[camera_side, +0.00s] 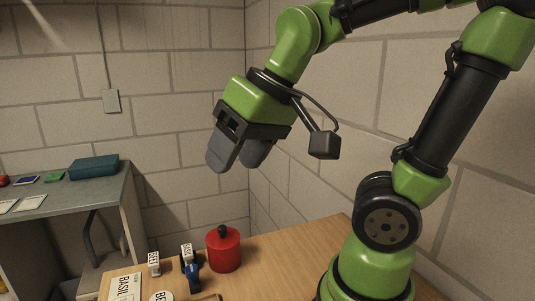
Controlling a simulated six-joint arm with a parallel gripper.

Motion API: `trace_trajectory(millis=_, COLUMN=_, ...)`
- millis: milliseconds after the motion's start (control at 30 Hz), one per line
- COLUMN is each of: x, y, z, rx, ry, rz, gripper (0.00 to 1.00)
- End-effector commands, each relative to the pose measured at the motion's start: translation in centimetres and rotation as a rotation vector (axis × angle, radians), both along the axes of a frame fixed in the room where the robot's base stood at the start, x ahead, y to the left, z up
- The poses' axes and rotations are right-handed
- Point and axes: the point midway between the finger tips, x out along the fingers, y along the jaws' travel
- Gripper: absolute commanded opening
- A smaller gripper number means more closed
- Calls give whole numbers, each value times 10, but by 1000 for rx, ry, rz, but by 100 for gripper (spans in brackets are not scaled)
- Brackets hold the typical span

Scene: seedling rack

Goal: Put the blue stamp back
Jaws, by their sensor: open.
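A small blue object that looks like the blue stamp (194,274) stands on the wooden table, close to the left of a red lidded pot (223,252). A small block with a white label reading about "BASIL" (187,251) is right behind it; I cannot tell whether they touch. My gripper (238,163) is open and empty. It hangs high above the table, over the area of the pot, with its grey fingers pointing down.
A white block labelled "BEET" (153,263) stands left of the stamp. A "BASIL" card (125,288) and a round label (161,296) lie at the front, cut by the frame. The wooden table (290,250) is clear right of the pot. A grey side bench (80,187) stands left.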

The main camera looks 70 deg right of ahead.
Motion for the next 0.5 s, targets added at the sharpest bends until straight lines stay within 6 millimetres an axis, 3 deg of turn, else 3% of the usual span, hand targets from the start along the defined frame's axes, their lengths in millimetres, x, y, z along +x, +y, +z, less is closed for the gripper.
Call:
trace_trajectory(millis=100, x=-27, y=4, z=6, rx=42, ry=-80, rz=-31, gripper=54)
trace_trajectory(millis=200, x=-39, y=6, z=7, rx=66, ry=-116, rz=-46, gripper=54)
trace_trajectory(millis=500, x=-46, y=7, z=6, rx=82, ry=-136, rz=-57, gripper=54)
